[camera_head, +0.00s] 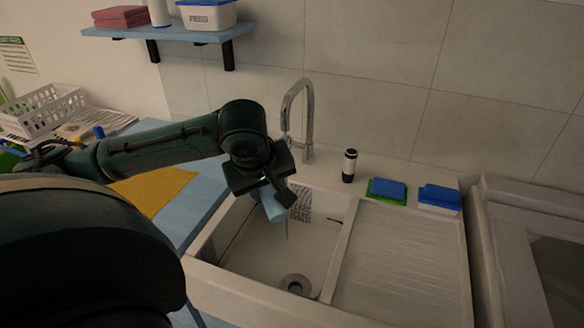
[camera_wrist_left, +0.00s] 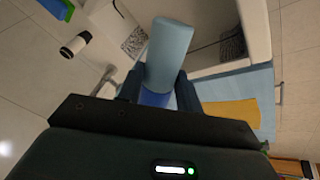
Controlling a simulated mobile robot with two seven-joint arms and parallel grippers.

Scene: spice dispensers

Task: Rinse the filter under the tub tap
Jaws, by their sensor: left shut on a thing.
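My left gripper (camera_head: 270,190) is over the left part of the white tub (camera_head: 255,245). It is shut on the filter, a light blue cylinder (camera_head: 273,209) that hangs tilted below the jaws. In the left wrist view the filter (camera_wrist_left: 168,55) sticks out between the two fingers (camera_wrist_left: 158,90), with a darker blue part (camera_wrist_left: 154,98) at the jaws. The chrome tap (camera_head: 308,115) arches from the back edge of the tub, just behind the gripper. A thin pale streak shows beside the filter; I cannot tell whether it is water. My right gripper is out of view.
A drain (camera_head: 296,284) lies in the tub floor. A black-and-white bottle (camera_head: 349,165), a green-and-blue sponge (camera_head: 387,190) and another blue block (camera_head: 439,196) stand on the back ledge. The ribbed drainboard (camera_head: 405,255) is clear. A yellow cloth (camera_head: 155,190) lies on the blue table at left.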

